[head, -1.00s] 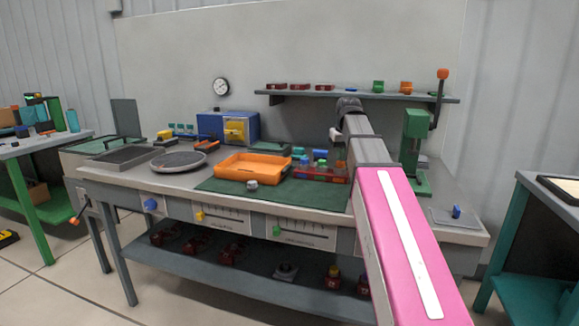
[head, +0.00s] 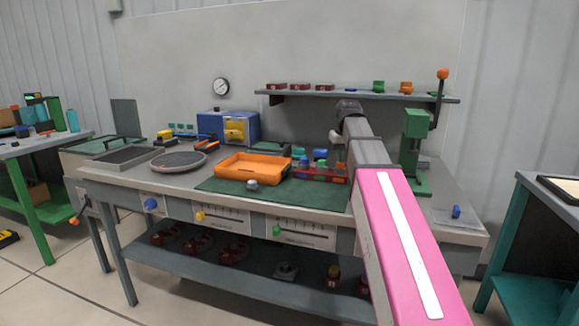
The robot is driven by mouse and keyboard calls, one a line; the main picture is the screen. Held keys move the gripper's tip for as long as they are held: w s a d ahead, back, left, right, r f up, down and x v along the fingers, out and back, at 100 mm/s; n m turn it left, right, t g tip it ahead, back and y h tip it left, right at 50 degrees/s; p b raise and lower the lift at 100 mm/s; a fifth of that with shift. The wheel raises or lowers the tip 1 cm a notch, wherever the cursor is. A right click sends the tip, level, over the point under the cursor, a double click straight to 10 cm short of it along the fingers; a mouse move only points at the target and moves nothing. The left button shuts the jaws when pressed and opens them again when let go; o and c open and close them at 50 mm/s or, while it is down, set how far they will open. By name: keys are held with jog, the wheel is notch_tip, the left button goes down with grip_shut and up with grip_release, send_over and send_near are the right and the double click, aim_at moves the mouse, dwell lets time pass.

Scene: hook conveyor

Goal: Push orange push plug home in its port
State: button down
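My arm reaches away from me over the right part of the workbench (head: 215,192). My gripper (head: 340,158) points down at the red rack (head: 330,176) at the back edge of the green mat. It is small and partly behind my arm, so its finger opening and anything between the fingers cannot be made out. Small blue and green pieces (head: 320,154) stand at the rack, just left of my gripper. I cannot clearly pick out the orange push plug or its port; the area right of the rack is hidden by my arm.
An orange tray (head: 240,174) and a grey round knob (head: 252,184) are on the green mat (head: 300,196). A green press (head: 414,150) stands right of my arm. A wall shelf (head: 330,95) with small parts hangs above. The mat's front is clear.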

jog(key=shift+r, duration=3.45)
